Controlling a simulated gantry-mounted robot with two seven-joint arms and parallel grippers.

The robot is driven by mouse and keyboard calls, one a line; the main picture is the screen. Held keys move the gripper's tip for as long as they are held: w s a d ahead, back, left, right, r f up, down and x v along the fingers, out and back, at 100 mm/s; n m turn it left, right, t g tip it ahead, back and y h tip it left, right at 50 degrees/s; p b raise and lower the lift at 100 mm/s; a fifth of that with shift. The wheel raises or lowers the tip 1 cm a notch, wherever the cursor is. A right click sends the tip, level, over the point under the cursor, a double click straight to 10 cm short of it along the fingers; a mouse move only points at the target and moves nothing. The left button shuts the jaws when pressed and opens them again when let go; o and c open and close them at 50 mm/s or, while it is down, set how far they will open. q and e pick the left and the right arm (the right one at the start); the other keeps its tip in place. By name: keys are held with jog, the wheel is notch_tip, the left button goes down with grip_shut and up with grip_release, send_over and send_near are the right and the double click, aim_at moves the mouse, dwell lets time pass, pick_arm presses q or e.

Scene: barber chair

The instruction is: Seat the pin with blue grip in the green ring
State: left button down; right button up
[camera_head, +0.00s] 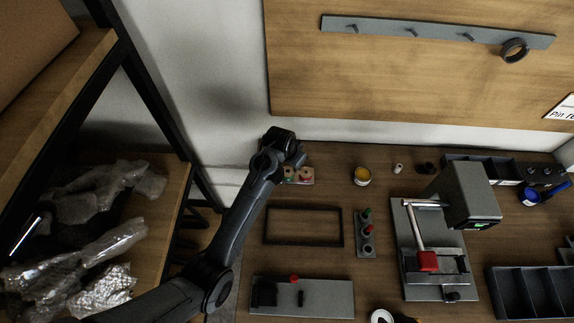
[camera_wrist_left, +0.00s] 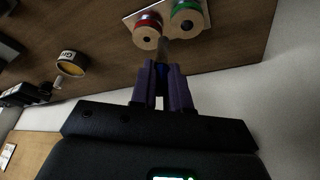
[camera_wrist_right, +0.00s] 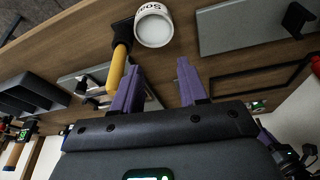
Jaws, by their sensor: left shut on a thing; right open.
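My left gripper (camera_wrist_left: 161,68) is shut on the pin with blue grip (camera_wrist_left: 160,72); only a little blue shows between the fingers. A grey shaft juts from the fingertips towards a block (camera_wrist_left: 128,18). The green ring (camera_wrist_left: 187,14) sits on the block, with the red ring (camera_wrist_left: 147,22) beside it. The shaft's end appears near the gap between the two rings; I cannot tell whether it touches either. In the head view my left gripper (camera_head: 290,152) is just behind the block, partly hiding it; the green ring (camera_head: 289,171) shows. My right gripper (camera_wrist_right: 160,66) is open and empty.
A small rack (camera_head: 366,247) holds a green-topped and a red-topped pin. An empty black frame (camera_head: 268,226) lies left of it. A yellow-filled tin (camera_head: 362,176) stands right of the block. A white tin (camera_wrist_right: 153,25) and an orange-handled tool (camera_wrist_right: 118,68) are near my right gripper.

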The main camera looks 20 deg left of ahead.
pick_arm(q)
jog(key=shift+w+a+f+b, duration=0.15)
jog(key=shift+a+f, duration=0.35)
jog(key=shift+f, duration=0.5)
jog(key=shift+w+a+f+b, duration=0.1)
jog(key=shift+a+f, duration=0.4)
jog(key=shift+f, duration=0.45)
jog(key=shift+w+a+f+b, duration=0.15)
jog(key=shift+a+f, duration=0.35)
jog(key=shift+f, duration=0.5)
jog(key=shift+f, duration=0.15)
jog(key=c, duration=1.1)
grip_release()
jog(key=p+v, duration=0.2)
jog(key=v, duration=1)
jog(key=s+a+f+n+y, duration=0.1)
jog(key=s+a+f, duration=0.1)
jog(key=s, duration=0.6)
jog(key=s+a+f, duration=0.1)
jog(key=s+f, duration=0.2)
jog(key=s, duration=0.4)
jog(key=s+d+r, duration=0.1)
jog(key=s+r, duration=0.2)
jog(key=s, duration=1.4)
jog(key=shift+s+d+g, duration=0.15)
jog(key=shift+s+g, duration=0.05)
jog(key=shift+g, duration=0.1)
